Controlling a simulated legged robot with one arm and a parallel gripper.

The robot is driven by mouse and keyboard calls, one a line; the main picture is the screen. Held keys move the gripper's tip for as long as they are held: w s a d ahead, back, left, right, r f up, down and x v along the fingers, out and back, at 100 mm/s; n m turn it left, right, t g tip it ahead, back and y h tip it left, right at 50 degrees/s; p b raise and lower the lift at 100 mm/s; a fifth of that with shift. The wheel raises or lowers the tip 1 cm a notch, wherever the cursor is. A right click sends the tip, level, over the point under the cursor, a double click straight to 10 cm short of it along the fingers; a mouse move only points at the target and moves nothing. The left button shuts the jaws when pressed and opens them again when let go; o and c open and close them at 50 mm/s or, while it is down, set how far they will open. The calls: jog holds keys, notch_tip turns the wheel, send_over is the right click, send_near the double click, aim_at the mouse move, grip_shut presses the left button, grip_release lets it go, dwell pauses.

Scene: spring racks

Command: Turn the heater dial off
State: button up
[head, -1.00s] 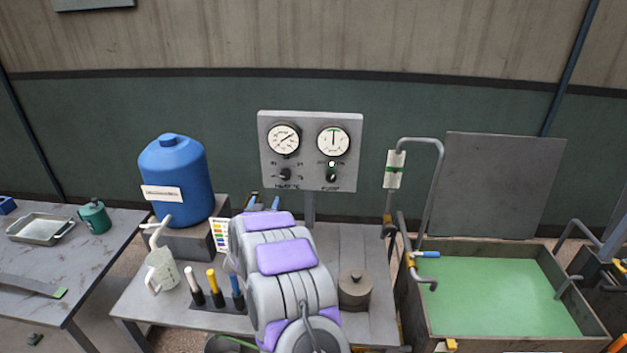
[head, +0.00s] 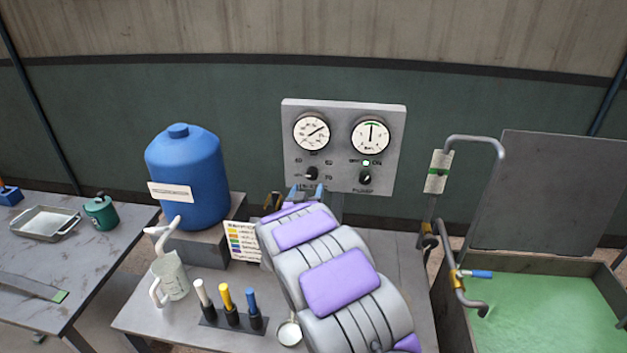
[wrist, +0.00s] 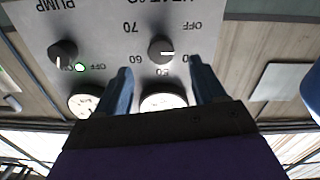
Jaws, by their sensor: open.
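The heater dial (head: 311,173) is a small black knob at the lower left of the grey control panel (head: 392,149). In the wrist view, which is upside down, the heater dial (wrist: 161,47) has a white mark toward the picture's right, between the OFF and 50 labels; its exact setting is hard to read. My gripper (head: 307,190) is open just below the heater dial in the head view. In the wrist view its two blue fingers (wrist: 160,68) point at the panel, one to each side of the dial, with no contact visible.
The pump knob (head: 365,178) sits right of the heater dial, with a green light (head: 366,162) above it. Two gauges (head: 311,132) top the panel. A blue tank (head: 188,180), a jug (head: 171,277) and upright handled tools (head: 228,305) stand left. A bent pipe (head: 474,140) is right.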

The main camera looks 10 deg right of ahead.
aim_at(311, 177)
jog(key=x, duration=0.5)
jog(key=shift+w, duration=0.1)
jog(key=shift+w+b, duration=0.35)
jog(key=shift+w, duration=0.45)
jog(key=shift+w+d, duration=0.1)
jog(key=shift+d, duration=0.15)
jog(key=c, duration=1.1)
